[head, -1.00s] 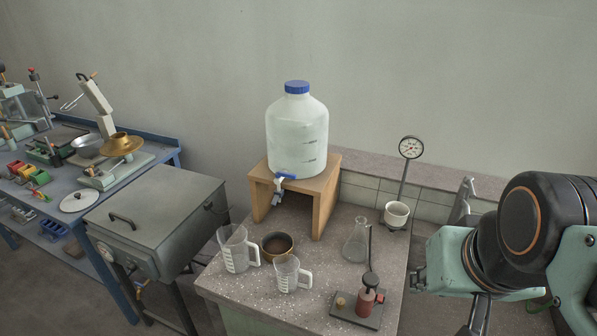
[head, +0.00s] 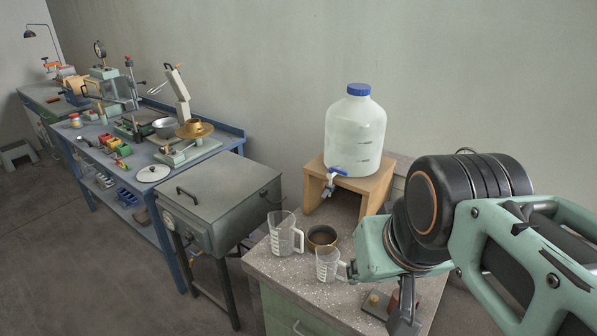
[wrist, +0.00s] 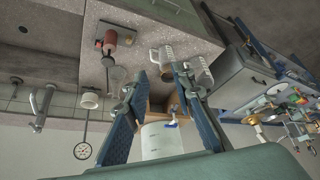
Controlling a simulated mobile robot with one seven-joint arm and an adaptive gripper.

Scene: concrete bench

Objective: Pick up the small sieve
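A small round brown vessel with a dark inside (head: 322,237) stands on the speckled bench between two clear measuring jugs. It may be the small sieve, but I cannot make out a mesh.
The larger jug (head: 285,234) and smaller jug (head: 327,265) flank the brown vessel. A water bottle (head: 355,131) stands on a wooden stand (head: 375,192) behind. A grey lidded box (head: 219,199) and a blue table (head: 220,140) with apparatus are left; floor is clear at lower left.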

